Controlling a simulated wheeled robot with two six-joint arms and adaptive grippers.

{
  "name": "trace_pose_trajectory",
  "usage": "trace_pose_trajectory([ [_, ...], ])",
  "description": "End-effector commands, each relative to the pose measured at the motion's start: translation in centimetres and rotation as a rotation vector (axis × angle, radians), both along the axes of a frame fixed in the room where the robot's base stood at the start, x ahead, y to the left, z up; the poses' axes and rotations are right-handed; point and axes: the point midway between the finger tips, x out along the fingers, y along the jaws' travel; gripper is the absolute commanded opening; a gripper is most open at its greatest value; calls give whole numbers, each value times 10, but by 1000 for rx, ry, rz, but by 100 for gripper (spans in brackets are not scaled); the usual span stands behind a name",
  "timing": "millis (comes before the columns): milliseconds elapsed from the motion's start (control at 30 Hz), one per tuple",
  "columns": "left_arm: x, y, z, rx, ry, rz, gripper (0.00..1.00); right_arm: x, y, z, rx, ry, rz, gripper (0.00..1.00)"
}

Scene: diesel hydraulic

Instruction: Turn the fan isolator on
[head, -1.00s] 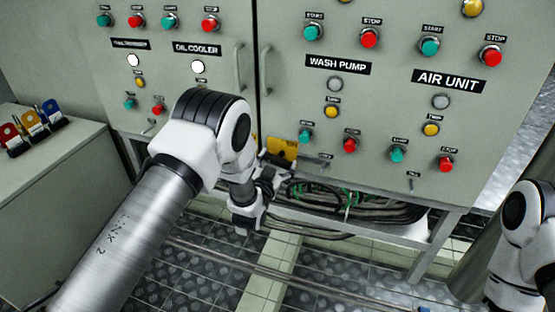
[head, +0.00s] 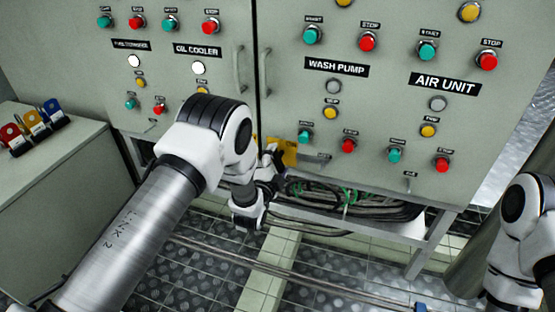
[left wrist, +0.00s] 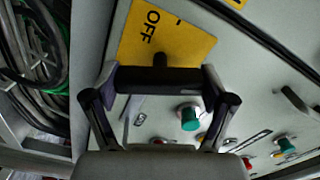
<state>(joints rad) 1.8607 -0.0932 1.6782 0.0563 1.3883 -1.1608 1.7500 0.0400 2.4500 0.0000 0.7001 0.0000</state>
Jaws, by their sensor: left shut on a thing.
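The fan isolator is a yellow plate (head: 289,150) low on the grey cabinet; it also shows in the left wrist view (left wrist: 180,35), with "OFF" readable on it. A black handle bar (left wrist: 160,80) with a short stem sits at the plate's edge in that view. My left gripper (left wrist: 160,88) has a finger at each end of the bar and is shut on it. In the head view my left gripper (head: 274,165) is at the plate, partly behind my own arm. The plate's other markings are hidden or cut off. My right gripper is out of view.
The cabinet front (head: 225,120) carries green and red buttons, lamps and door handles close around the isolator. Bundled cables (head: 350,200) run below it. A side cabinet (head: 60,160) with coloured padlocks (head: 32,122) stands at the left. The tiled floor is below.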

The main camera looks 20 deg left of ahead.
Motion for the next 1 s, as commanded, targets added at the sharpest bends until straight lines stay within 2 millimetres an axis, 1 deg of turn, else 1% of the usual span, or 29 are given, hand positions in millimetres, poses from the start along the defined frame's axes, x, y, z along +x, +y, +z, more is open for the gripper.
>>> trace_pose_trajectory([
  [200, 0, 0, 0, 183, -6, 0, 48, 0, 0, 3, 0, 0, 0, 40],
  [500, 0, 0, -1, 352, -12, 0, 48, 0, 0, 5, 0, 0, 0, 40],
  [700, 0, 0, -1, 399, -14, 0, 48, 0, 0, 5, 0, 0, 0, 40],
  [1000, 0, 0, -1, 412, -13, 0, 48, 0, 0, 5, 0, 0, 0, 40],
])
